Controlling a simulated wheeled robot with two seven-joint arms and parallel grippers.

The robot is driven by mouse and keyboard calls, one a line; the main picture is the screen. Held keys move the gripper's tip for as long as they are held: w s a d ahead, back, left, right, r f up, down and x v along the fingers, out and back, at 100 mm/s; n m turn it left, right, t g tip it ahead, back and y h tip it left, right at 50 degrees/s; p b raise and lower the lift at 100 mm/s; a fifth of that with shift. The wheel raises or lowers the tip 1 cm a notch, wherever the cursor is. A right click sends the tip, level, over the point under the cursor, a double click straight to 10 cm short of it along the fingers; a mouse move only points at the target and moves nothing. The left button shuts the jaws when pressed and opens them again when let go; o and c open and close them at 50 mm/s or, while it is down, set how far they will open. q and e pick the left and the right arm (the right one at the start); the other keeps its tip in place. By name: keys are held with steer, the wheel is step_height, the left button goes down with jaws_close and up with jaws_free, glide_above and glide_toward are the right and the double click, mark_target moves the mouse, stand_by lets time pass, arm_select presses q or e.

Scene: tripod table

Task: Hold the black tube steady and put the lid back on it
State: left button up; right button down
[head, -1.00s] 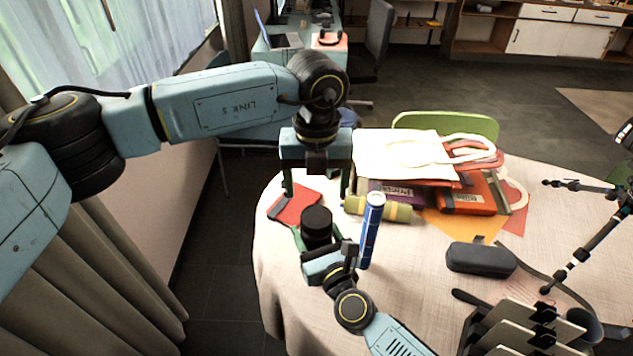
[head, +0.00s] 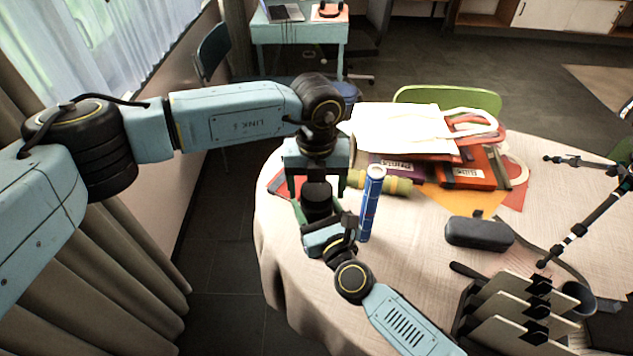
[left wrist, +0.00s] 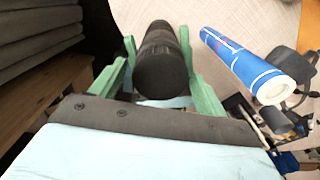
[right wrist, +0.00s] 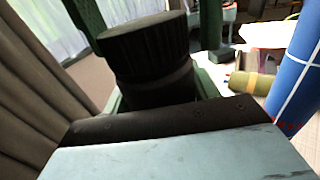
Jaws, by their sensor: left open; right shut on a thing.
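The black tube (right wrist: 155,85) stands upright in my right gripper (head: 316,222), which is shut on it over the left part of the table. A ribbed black lid (right wrist: 143,38) sits on its top in the right wrist view; I cannot tell whether it is fully seated. My left gripper (head: 317,188) points down from above, open, with one green finger on each side of the lid and visible space between. The left wrist view looks down on the lid (left wrist: 160,75) between those fingers. The tube's lower part is hidden in the head view.
A blue cylinder (head: 370,205) stands close to the right of the tube. Behind are a yellow-green roll (head: 398,187), a red book and a stack with a white bag (head: 400,128). A dark case (head: 478,233), a black rack and a tripod are further right on the table (head: 400,270).

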arm_select(q)
steer(key=c, duration=1)
steer(key=m, duration=2.1)
steer(key=o, duration=1.1)
steer(key=shift+r, duration=0.1)
steer(key=shift+r, duration=2.15)
